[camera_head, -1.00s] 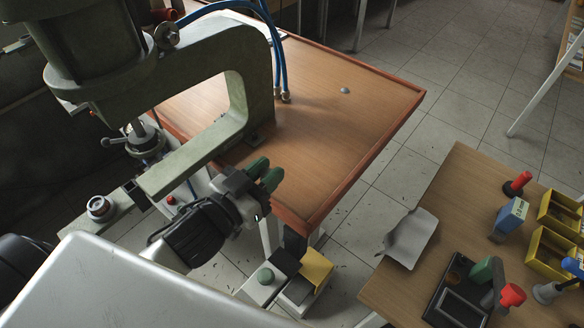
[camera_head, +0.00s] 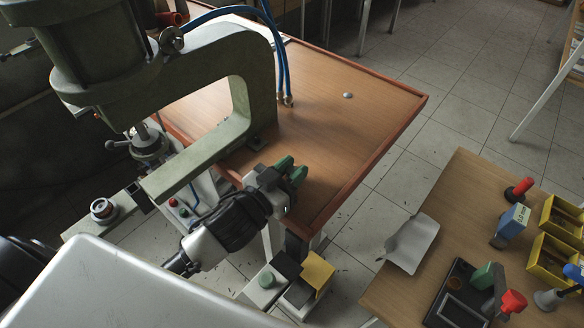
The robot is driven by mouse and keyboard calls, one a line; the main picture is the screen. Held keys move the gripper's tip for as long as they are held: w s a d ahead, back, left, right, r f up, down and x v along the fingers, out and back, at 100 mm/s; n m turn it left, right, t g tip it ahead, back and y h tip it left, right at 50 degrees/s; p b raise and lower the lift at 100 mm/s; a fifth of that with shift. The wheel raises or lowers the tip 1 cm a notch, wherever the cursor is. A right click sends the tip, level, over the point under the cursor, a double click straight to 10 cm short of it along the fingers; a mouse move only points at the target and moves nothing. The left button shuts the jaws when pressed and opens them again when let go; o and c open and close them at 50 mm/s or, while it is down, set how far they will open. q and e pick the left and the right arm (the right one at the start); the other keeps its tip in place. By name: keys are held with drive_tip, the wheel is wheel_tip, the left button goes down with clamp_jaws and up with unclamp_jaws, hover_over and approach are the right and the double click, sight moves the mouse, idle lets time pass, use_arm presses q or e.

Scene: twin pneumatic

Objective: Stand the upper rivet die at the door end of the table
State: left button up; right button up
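My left gripper (camera_head: 291,169), with green fingertips, is over the near edge of the wooden table (camera_head: 325,130), to the right of the press frame's lower arm. Its two fingertips are close together with a narrow gap; I cannot see whether anything is between them. A small grey rounded piece (camera_head: 348,95) sits alone on the table towards its far right corner. It is too small to tell whether it is the upper rivet die. My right gripper is not in view.
The green press frame (camera_head: 230,90) stands at the table's left, with blue hoses (camera_head: 283,60) coming down behind it. A second table (camera_head: 425,195) at the lower right holds yellow bins (camera_head: 562,215) and tools. The table's right half is otherwise clear.

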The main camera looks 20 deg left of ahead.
use_arm(q)
drive_tip(key=o, duration=0.4)
drive_tip(key=shift+s+r, duration=0.1)
drive_tip(key=shift+r, duration=0.05)
drive_tip(key=b+v, duration=0.2)
drive_tip(key=v, duration=0.9)
drive_tip(key=shift+s+a, duration=0.15)
drive_tip(key=shift+s, duration=0.25)
